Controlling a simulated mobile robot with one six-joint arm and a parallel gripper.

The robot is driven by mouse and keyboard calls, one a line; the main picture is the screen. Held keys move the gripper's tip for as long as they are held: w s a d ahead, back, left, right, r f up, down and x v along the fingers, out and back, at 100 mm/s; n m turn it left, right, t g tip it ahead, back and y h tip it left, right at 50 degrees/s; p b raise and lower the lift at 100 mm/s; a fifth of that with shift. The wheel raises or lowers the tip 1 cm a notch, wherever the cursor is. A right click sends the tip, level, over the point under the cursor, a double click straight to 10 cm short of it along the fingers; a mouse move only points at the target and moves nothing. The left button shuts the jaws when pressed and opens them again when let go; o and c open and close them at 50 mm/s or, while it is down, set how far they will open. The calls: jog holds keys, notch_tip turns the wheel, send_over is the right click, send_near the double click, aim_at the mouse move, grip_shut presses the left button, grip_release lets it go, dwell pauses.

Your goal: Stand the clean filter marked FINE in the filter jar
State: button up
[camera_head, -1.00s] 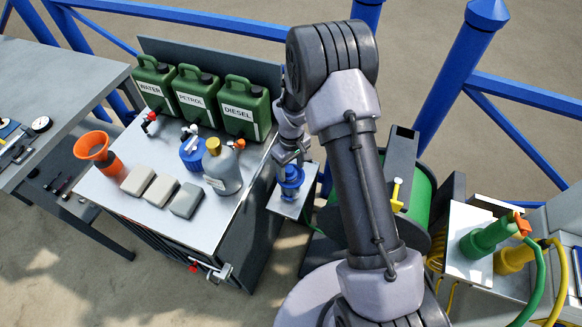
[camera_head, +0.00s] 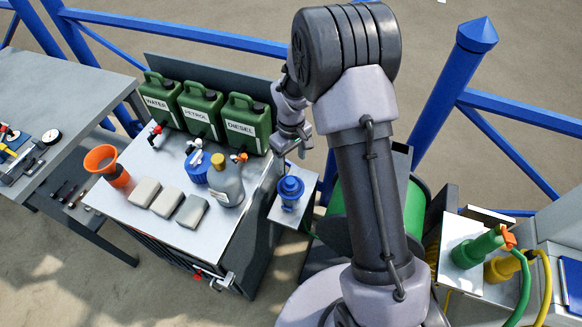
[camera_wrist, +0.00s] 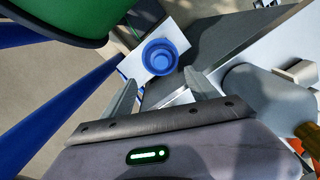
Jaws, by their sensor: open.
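A round blue vessel (camera_head: 289,191) stands upright on a small pale side shelf (camera_head: 283,214) beside the main bench. It may be the filter jar; I cannot tell for sure. The wrist view shows it from above as blue rings (camera_wrist: 160,57), just beyond and between my fingertips. My gripper (camera_wrist: 162,80) is open, with nothing between its fingers. In the head view my gripper (camera_head: 300,148) hangs above and behind the blue vessel, apart from it. No FINE mark is readable, and I cannot pick out the clean filter.
The main bench (camera_head: 150,222) holds green WATER, PETROL and DIESEL cans (camera_head: 200,110), an orange funnel (camera_head: 106,165), pale blocks (camera_head: 167,202), a blue-based valve piece (camera_head: 197,167) and a grey bottle (camera_head: 228,182). A green hose fitting (camera_head: 478,247) is at right. Blue rails (camera_head: 455,85) run behind.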

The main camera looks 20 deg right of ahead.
jog(key=s+a+r+m+t, duration=0.15)
jog(key=s+r, duration=0.25)
jog(key=r, duration=0.6)
jog(key=s+r+m+t, duration=0.1)
jog(key=s+r+m, duration=0.2)
jog(key=r, duration=0.7)
jog(key=s+a+r+m+t+y, duration=0.1)
jog(key=s+r, duration=0.3)
jog(key=s, duration=0.5)
jog(key=s+a+r+m+t+y, duration=0.1)
jog(key=s+r+m, duration=0.3)
jog(key=s, duration=0.5)
jog(key=shift+a+r+t, duration=0.2)
jog(key=shift+r+t, duration=0.35)
jog(key=shift+t, duration=0.1)
jog(key=shift+f+b, duration=1.4)
jog(key=shift+f, duration=0.05)
